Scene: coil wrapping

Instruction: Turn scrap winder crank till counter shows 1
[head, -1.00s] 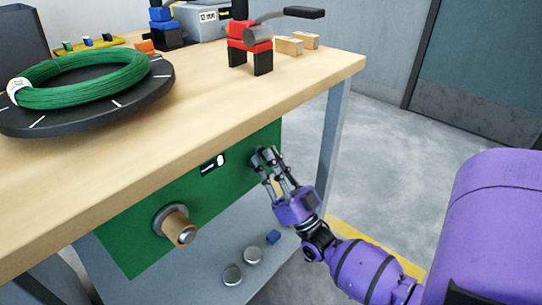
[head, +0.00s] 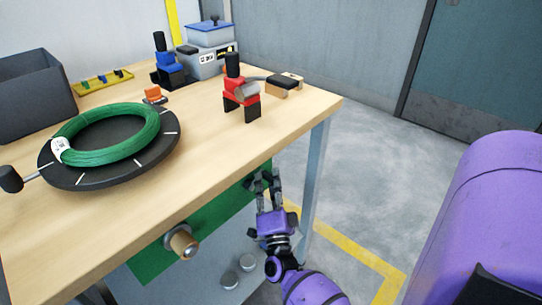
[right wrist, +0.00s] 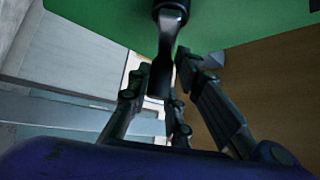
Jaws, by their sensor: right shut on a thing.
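The scrap winder crank shows in the right wrist view as a metal arm (right wrist: 168,32) with a dark handle (right wrist: 160,82), coming from the green panel (right wrist: 235,18). My right gripper (right wrist: 165,95) has its fingers around the handle and is shut on it. In the head view the right gripper (head: 265,190) is at the right end of the green panel (head: 222,212), below the table edge. The crank is hardly visible there, and I cannot read the counter in either view now. My left gripper is not in view.
A wooden knob (head: 183,242) sticks out of the panel to the left. Above it, the wooden table (head: 215,150) carries a black turntable (head: 75,180) with a green coil (head: 105,150), a red clamp (head: 241,95) and a grey bin (head: 35,95). Clear floor lies to the right.

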